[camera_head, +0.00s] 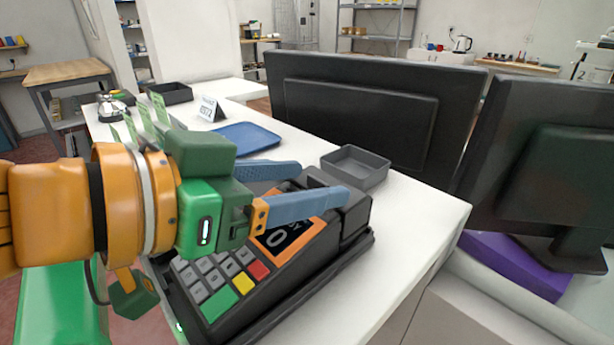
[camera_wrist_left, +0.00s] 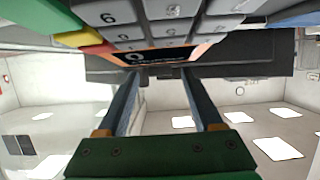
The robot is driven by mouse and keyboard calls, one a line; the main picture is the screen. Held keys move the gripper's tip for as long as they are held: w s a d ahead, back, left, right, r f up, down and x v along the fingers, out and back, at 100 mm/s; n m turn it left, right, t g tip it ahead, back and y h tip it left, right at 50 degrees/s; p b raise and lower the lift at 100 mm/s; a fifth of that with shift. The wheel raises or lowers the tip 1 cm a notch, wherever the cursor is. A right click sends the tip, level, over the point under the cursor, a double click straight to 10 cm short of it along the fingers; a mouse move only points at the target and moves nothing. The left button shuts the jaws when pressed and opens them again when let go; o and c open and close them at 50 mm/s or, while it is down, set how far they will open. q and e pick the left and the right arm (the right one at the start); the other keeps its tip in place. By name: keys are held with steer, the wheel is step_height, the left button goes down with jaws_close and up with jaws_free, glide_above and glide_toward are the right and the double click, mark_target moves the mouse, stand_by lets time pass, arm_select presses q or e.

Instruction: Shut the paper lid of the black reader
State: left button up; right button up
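The black reader (camera_head: 318,262) stands on the white counter with grey keys, red, yellow and green keys and an orange-framed screen (camera_head: 289,237). In the left wrist view its keys (camera_wrist_left: 160,12) show at the top. At its far end is a black raised part (camera_head: 352,222), with another dark piece (camera_head: 316,177) behind the fingers. I cannot clearly tell the paper lid or its angle, as my gripper covers part of it. My left gripper (camera_head: 325,182) is open, its blue fingers apart above the reader's far end with nothing between them; it also shows in the left wrist view (camera_wrist_left: 161,72).
A grey tray (camera_head: 355,168) sits just beyond the reader, and a blue tray (camera_head: 247,137) lies farther left. A number sign (camera_head: 209,109) and a black tray (camera_head: 171,93) stand further back. Large black monitors (camera_head: 350,110) border the counter on the right. The counter's front right corner is bare.

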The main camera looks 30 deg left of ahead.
arm_select(q)
steer(key=p+v, duration=0.1)
steer(key=v, duration=0.6)
steer(key=shift+s, duration=0.1)
